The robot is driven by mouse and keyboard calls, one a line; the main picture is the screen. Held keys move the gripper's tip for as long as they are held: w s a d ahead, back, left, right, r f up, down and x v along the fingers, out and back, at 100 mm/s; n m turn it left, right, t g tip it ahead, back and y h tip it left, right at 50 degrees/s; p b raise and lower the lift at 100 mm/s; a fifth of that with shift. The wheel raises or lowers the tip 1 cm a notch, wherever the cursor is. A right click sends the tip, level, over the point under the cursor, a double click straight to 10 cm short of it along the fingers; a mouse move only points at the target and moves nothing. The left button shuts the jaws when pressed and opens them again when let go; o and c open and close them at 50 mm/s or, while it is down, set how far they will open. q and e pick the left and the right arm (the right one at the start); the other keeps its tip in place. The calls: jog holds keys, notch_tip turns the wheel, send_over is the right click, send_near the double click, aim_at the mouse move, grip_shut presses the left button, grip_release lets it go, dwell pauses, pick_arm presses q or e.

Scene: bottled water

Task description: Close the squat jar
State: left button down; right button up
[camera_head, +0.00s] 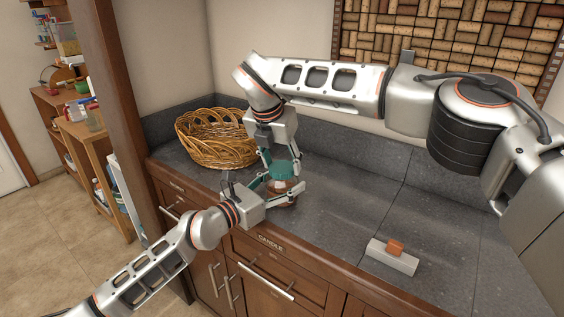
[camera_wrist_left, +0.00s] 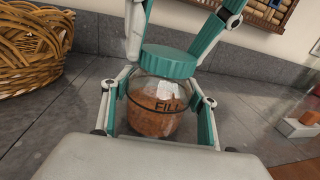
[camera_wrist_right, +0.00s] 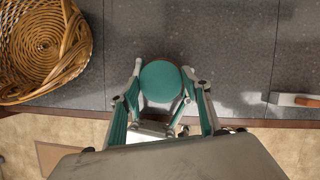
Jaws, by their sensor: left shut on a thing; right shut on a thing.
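The squat jar (camera_wrist_left: 158,105) is clear, with brown contents and a "FILL" line marked on it, and stands upright on the counter. My left gripper (camera_wrist_left: 160,112) is shut around its body from the front; it also shows in the head view (camera_head: 285,196). A teal lid (camera_wrist_left: 168,61) sits at the jar's mouth, and also shows in the right wrist view (camera_wrist_right: 160,82). My right gripper (camera_wrist_right: 160,92) is shut on the lid from above. Whether the lid's thread is engaged cannot be told. In the head view the jar is partly hidden by the fingers.
A wicker basket (camera_head: 215,140) stands on the counter left of the jar. A grey block with an orange-brown piece on it (camera_head: 392,258) lies at the front right. The grey counter (camera_head: 345,205) between them is clear. A wall backs the counter.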

jog(key=shift+d, duration=0.1)
jog(key=o, duration=0.7)
jog(key=shift+o, duration=0.2)
jog(key=shift+r, duration=0.1)
jog(key=shift+r, duration=2.2)
jog(key=o, duration=0.6)
